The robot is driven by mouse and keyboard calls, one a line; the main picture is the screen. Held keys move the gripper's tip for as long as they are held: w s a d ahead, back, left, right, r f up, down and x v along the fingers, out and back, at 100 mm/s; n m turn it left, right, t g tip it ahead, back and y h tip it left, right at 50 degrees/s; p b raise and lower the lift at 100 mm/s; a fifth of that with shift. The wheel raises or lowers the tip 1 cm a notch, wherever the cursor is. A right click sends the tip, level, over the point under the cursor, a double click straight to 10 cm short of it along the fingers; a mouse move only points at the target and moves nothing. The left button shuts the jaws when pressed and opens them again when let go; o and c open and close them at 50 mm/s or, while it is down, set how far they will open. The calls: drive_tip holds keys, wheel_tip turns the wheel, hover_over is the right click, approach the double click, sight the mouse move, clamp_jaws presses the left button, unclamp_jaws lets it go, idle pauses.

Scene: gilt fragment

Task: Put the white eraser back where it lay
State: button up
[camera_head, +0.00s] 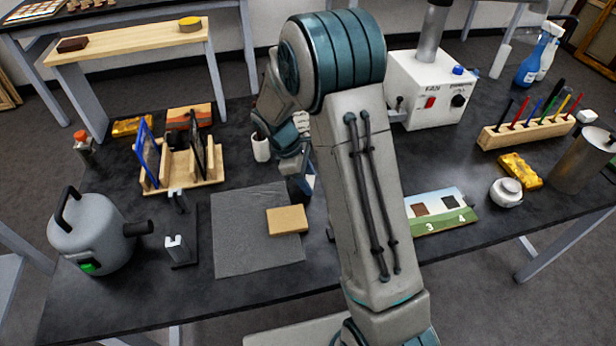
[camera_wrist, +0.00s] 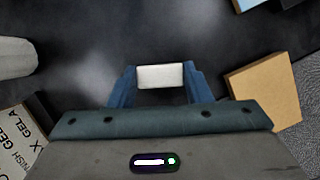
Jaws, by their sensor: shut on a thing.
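The white eraser (camera_wrist: 160,76) is a small pale block between the two blue fingers of my gripper (camera_wrist: 158,88) in the wrist view. My gripper is shut on it, with dark tabletop (camera_wrist: 95,45) around and beyond it. I cannot tell how far it is above the table. In the head view my gripper (camera_head: 301,187) is just right of the grey mat (camera_head: 240,235), largely hidden by my arm, and the eraser is not clearly visible there.
A tan block (camera_head: 287,219) lies on the mat; in the wrist view it (camera_wrist: 262,90) is just right of my fingers. A white cup (camera_head: 261,148) stands behind, and a labelled box (camera_wrist: 18,140) is at lower left. A numbered card (camera_head: 440,212) lies right of my arm.

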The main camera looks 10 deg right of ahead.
drive_tip(key=o, duration=1)
drive_tip(key=shift+f, duration=0.1)
drive_tip(key=shift+r, duration=0.3)
drive_tip(key=v, duration=1.1)
drive_tip(key=s+d+r+m+t+y, duration=0.1)
drive_tip(key=s+r+m, duration=0.1)
drive_tip(key=s+m, duration=0.2)
drive_tip(key=s+d+r+m+t+y, duration=0.1)
drive_tip(key=s+m, duration=0.4)
drive_tip(key=s, duration=0.6)
drive_tip(key=s+d+r+m+t+y, duration=0.2)
drive_tip(key=s+r+m, duration=0.1)
drive_tip(key=s, duration=0.5)
drive_tip(key=shift+d+m+t+b, duration=0.25)
drive_tip(key=shift+m+t+b, duration=0.15)
drive_tip(key=shift+m, duration=0.3)
